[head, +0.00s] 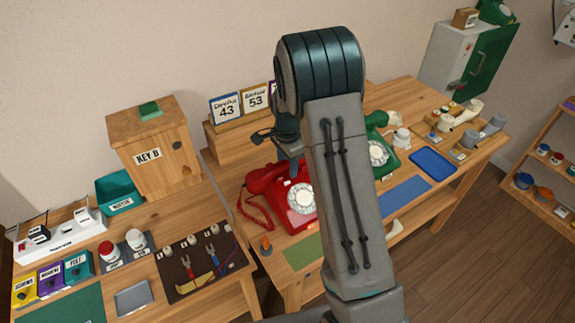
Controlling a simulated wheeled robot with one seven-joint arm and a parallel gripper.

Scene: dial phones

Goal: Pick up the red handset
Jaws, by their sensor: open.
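My gripper (293,167) is small in the head view and points down over the handset area. It is open, and nothing shows between its fingers. I cannot tell how far it is above the handset, or whether it touches it.
A green phone (378,152) stands right of my arm, partly hidden. Number cards (225,108) stand on a wooden box behind the red phone. A wooden KEY B cabinet (148,150) is at the left. A blue tray (433,161) and blue mat (404,192) lie at the right.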

